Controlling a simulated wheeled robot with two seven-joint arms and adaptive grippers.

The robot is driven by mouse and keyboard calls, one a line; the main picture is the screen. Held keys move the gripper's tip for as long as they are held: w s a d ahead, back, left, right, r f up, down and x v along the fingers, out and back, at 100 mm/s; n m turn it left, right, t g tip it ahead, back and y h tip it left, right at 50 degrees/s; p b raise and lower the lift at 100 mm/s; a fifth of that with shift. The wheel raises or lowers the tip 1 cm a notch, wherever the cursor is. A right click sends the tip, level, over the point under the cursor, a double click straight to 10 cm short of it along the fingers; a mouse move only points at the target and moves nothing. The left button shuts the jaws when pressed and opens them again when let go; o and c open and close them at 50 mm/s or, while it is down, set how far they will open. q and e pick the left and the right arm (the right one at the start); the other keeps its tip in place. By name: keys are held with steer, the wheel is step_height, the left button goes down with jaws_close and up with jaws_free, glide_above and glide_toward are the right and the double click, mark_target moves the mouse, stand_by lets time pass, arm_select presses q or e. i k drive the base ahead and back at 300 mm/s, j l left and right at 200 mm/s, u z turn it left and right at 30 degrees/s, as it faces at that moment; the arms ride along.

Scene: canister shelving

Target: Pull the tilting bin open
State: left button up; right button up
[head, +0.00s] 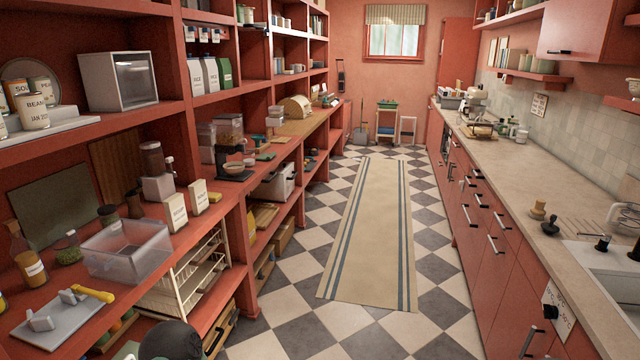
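No bin shows tilted open, and I cannot tell for sure which front is the tilting bin. A red cabinet front (508,285) at the lower right, below the sink, looks closed. A white paper note with writing (559,308) is fixed near it, with a dark handle (532,342) lower down. The writing is too small to read. The bottom of this front is cut off by the picture edge. Neither my left nor my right gripper is in view.
The aisle has a checkered floor and a long beige runner (372,235). Red shelves stand along the left, with a clear plastic tub (128,252) and a wire basket (190,275). The right counter (520,175) holds a sink (608,268). The aisle is clear.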

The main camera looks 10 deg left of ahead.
mark_target(143, 68)
steer(key=i+l+u, duration=0.1)
steer(key=i+u, duration=0.25)
steer(key=i, duration=0.15)
steer(key=i+l+u, duration=0.3)
steer(key=i, duration=0.2)
steer(key=i+l+u, duration=0.35)
steer(key=i, duration=0.15)
